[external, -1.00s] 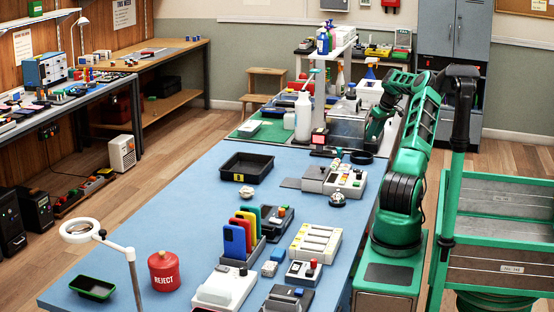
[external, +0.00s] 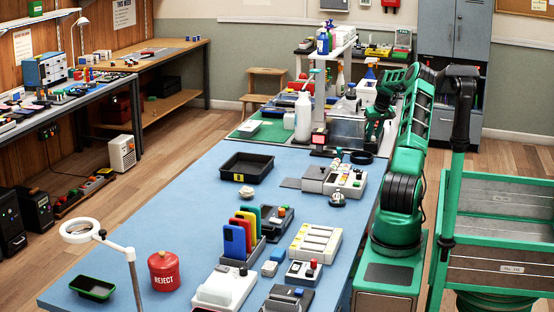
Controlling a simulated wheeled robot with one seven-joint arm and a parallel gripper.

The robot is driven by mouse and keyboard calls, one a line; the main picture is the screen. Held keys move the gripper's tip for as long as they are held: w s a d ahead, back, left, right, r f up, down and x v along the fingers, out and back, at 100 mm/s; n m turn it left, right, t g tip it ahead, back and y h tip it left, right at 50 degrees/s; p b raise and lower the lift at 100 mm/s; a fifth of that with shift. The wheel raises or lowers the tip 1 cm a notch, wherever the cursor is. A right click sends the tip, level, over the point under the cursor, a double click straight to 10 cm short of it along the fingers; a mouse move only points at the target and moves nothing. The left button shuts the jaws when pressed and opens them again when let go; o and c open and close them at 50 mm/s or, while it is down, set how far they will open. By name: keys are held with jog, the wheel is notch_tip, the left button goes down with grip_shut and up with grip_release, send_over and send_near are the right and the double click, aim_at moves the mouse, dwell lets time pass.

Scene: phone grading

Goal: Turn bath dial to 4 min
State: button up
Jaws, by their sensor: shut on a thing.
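The bath appears to be the steel-and-clear box (external: 342,133) at the far end of the blue table, on the green mat. My gripper (external: 371,138) points down at the right side of this box. Its fingers are small and partly lost against the dark parts there. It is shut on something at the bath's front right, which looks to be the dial. The dial itself is hidden by my gripper, so its setting cannot be read.
A white bottle (external: 303,116) and a post with a shelf stand left of the bath. A black ring (external: 361,157) and a grey device (external: 346,181) lie nearer on the table. A black tray (external: 246,168) is left of them. Open blue table lies further left.

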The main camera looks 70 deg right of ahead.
jog(key=shift+w, duration=0.1)
jog(key=o, duration=0.8)
jog(key=shift+c, duration=0.2)
jog(key=v, duration=1.1)
jog(key=shift+f, duration=0.1)
